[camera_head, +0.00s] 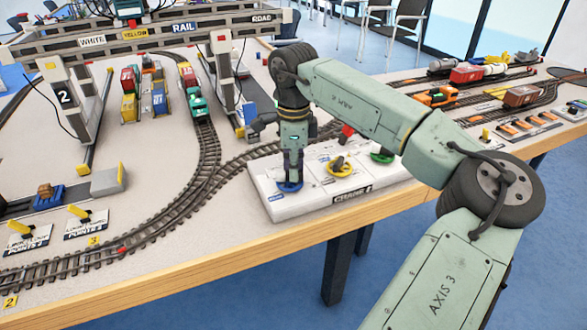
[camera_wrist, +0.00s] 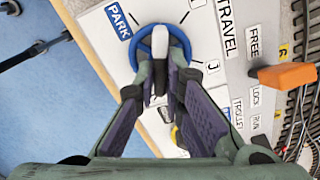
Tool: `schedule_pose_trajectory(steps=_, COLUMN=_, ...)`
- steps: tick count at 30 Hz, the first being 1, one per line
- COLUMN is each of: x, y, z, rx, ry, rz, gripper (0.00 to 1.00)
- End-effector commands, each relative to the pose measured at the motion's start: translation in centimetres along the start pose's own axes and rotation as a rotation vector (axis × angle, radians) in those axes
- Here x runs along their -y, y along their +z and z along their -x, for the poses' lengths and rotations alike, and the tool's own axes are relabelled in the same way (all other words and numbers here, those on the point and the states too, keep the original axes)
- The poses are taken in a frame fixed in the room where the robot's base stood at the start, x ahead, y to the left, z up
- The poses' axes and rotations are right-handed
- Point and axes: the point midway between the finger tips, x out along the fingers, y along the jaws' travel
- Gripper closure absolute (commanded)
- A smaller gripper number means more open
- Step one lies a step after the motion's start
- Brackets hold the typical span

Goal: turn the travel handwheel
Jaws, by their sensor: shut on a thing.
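The blue travel handwheel (camera_head: 289,187) sits at the left end of the white crane control panel (camera_head: 330,195), under my gripper. In the wrist view the wheel's blue ring (camera_wrist: 134,53) shows with "PARK" and "TRAVEL" labels beside it. My gripper (camera_wrist: 161,76) points down at the wheel and is shut on its pale upright middle part, which shows between the two fingers. In the head view my gripper (camera_head: 291,172) hides most of the wheel's top.
A yellow handwheel (camera_head: 340,167) and a green one (camera_head: 382,155) stand to the right on the panel. An orange lever block (camera_wrist: 288,76) is close by in the wrist view. The gantry crane (camera_head: 150,35) and tracks lie behind and left.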

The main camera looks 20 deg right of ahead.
Motion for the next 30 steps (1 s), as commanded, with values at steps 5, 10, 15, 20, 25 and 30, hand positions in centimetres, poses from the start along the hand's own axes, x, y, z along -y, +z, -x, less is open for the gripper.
schedule_pose_trajectory(steps=5, x=0.16, y=0.03, z=0.06, rx=0.000, ry=-0.001, rz=0.165, gripper=1.00)
schedule_pose_trajectory(steps=10, x=0.29, y=0.07, z=0.07, rx=0.000, ry=-0.001, rz=0.319, gripper=1.00)
schedule_pose_trajectory(steps=15, x=0.40, y=0.12, z=0.07, rx=0.000, ry=-0.001, rz=0.451, gripper=1.00)
schedule_pose_trajectory(steps=20, x=0.47, y=0.16, z=0.06, rx=0.000, ry=-0.001, rz=0.547, gripper=1.00)
schedule_pose_trajectory(steps=25, x=0.52, y=0.19, z=0.05, rx=0.000, ry=-0.001, rz=0.614, gripper=1.00)
schedule_pose_trajectory(steps=30, x=0.54, y=0.21, z=0.05, rx=0.000, ry=-0.001, rz=0.648, gripper=1.00)
